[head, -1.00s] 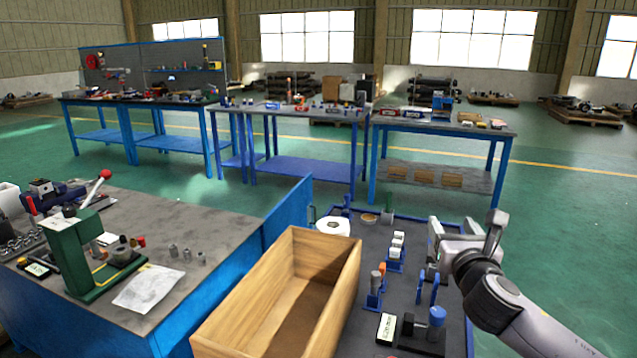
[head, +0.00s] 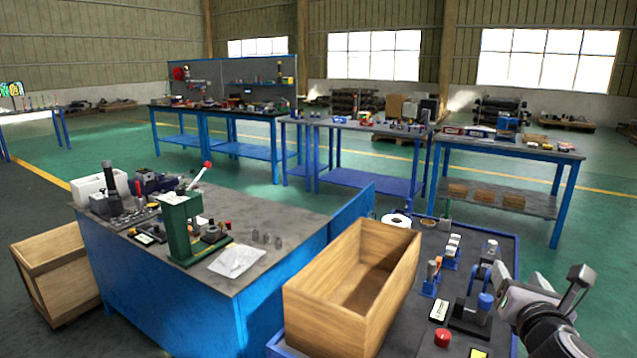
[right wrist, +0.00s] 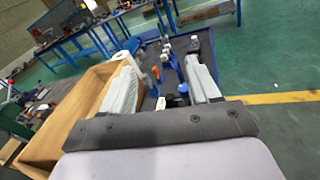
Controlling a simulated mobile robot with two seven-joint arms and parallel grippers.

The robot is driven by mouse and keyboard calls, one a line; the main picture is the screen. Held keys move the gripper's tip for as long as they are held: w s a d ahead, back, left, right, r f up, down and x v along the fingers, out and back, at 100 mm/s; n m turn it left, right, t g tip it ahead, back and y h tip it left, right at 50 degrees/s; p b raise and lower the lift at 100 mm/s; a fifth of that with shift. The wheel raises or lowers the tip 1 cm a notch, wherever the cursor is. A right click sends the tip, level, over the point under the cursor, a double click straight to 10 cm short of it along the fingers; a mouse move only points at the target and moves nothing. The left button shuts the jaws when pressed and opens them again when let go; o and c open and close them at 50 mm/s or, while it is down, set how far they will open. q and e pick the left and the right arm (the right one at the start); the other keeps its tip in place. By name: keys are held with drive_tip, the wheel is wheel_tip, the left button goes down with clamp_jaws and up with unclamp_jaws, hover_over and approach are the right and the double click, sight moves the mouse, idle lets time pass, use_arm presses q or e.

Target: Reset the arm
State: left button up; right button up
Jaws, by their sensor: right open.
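My right arm comes in from the lower right in the head view. Its gripper (head: 497,287) is over the right side of the dark tray table, near the blue stands. In the right wrist view the two pale fingers (right wrist: 163,88) are wide apart with nothing held between them. Blue stands and small parts (right wrist: 168,62) show beyond and below the fingers. My left gripper is not in view.
A wooden box (head: 330,300) stands on the tray table (head: 505,250), left of my right arm. A workbench (head: 290,215) with a green press (head: 180,230) is further left. A wooden crate (head: 50,262) stands on the floor. Blue tables (head: 375,180) line the back, with open green floor between.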

drive_tip(key=s+a+f+m+g+y, duration=0.1)
drive_tip(key=s+a+f+m+g, duration=0.2)
drive_tip(key=s+f+m, duration=0.4)
drive_tip(key=s+a+f+m+g+y, duration=0.1)
drive_tip(key=s+a+f+m+g, duration=0.2)
drive_tip(key=s+f+m, duration=0.4)
drive_tip(key=s+a+f+m+g+y, duration=0.2)
drive_tip(key=s+a+f+m+g, duration=0.15)
drive_tip(key=s+m, duration=0.45)
drive_tip(key=s+a+f+m+g+y, duration=0.1)
drive_tip(key=s+a+f+m+g, duration=0.1)
drive_tip(key=s+f+m+g, duration=0.65)
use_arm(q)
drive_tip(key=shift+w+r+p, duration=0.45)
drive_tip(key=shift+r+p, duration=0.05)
use_arm(e)
drive_tip(key=w+a+f+n+t+y, duration=0.2)
drive_tip(key=w+f+t, duration=0.2)
drive_tip(key=t, duration=0.8)
drive_tip(key=shift+w+a+f, duration=0.15)
drive_tip(key=shift+w+f, duration=0.15)
drive_tip(key=shift+w, duration=0.1)
